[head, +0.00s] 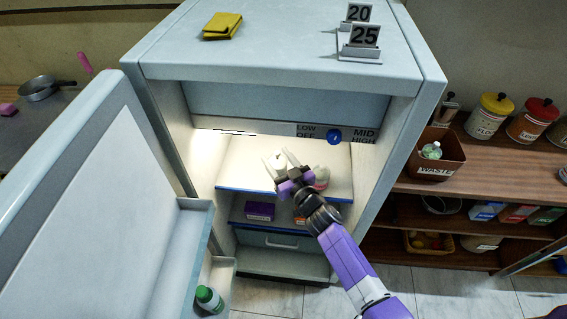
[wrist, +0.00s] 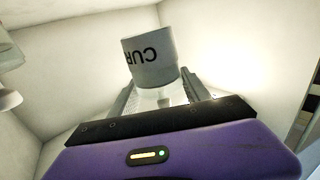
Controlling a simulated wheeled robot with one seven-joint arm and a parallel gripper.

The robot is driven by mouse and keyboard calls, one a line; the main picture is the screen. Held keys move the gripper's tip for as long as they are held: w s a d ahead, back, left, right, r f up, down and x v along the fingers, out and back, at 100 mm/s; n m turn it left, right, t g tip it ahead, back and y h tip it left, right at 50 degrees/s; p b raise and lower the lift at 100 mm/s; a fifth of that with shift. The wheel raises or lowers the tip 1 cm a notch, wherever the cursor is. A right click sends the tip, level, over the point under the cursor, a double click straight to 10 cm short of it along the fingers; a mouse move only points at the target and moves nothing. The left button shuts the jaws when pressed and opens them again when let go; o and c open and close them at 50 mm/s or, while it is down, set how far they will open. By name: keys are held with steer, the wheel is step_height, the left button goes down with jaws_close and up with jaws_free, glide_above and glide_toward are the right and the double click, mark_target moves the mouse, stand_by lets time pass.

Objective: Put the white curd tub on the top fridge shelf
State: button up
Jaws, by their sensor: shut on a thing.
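The white curd tub (wrist: 150,60) is between the fingers of my gripper (wrist: 161,90) in the wrist view, its dark "CUR" lettering upside down there. The gripper is shut on it. In the head view my gripper (head: 281,163) is inside the open fridge, above the top shelf (head: 238,174), which has a blue front edge. The tub (head: 277,158) shows only as a small pale shape between the fingers. I cannot tell whether its base touches the shelf.
A white and pink item (head: 321,177) stands just right of my gripper on the shelf. A purple box (head: 260,211) sits on the shelf below. The fridge door (head: 95,205) stands open at left. The top shelf's left part is clear.

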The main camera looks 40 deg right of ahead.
steer(key=shift+m+h, duration=0.3)
steer(key=shift+h, duration=0.2)
steer(key=d+b, duration=0.1)
steer(key=d+f+b, duration=0.1)
steer(key=w+d+f+b, duration=0.1)
steer(key=d, duration=0.1)
steer(key=shift+f, duration=0.15)
steer(key=shift+f+b, duration=1.1)
steer(key=shift+f, duration=1.25)
steer(key=shift+f, duration=0.1)
steer(key=shift+f, duration=0.15)
steer(key=o, duration=1.6)
steer(key=shift+c, duration=0.2)
